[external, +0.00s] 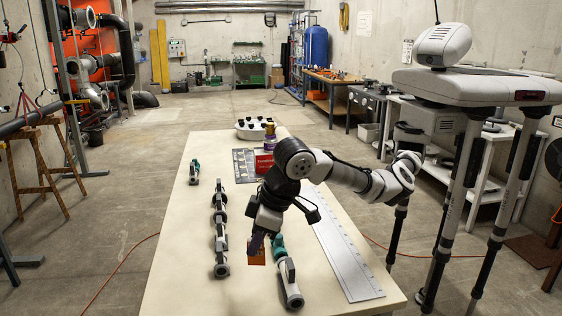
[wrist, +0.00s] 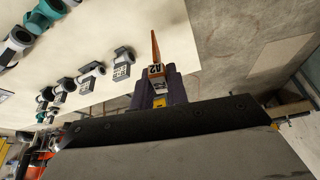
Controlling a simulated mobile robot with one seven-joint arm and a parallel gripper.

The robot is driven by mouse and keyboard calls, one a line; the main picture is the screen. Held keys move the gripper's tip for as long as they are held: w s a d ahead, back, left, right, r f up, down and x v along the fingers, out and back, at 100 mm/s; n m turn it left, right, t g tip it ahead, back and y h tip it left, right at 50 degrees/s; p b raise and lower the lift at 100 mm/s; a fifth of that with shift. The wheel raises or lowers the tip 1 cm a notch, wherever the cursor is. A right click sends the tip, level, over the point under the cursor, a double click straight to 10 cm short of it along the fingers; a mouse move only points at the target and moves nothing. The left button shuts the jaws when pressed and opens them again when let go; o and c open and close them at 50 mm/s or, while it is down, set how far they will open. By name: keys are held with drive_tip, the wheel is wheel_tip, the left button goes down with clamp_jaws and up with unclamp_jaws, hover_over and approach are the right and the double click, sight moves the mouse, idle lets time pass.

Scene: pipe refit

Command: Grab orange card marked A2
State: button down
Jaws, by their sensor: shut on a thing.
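The orange card marked A2 (wrist: 156,71) is between the dark fingers of my gripper (wrist: 158,88) in the wrist view. Its label reads A2, and an orange part sticks out past the fingertips. In the external view the orange card (external: 256,258) hangs below my gripper (external: 257,243), near the front of the table. The gripper is shut on the card. The wrist view's dark gripper body hides part of the card's lower end.
The pale table (external: 180,262) holds a row of grey pipe pieces (external: 220,230) left of the gripper, and a grey-and-teal pipe (external: 289,285) close to its right. A long metal ruler (external: 345,255) lies further right. A red box (external: 263,162) and white tray (external: 251,134) stand behind.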

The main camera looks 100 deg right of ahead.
wheel_tip(320, 180, up, 15)
drive_tip(key=p, duration=0.6)
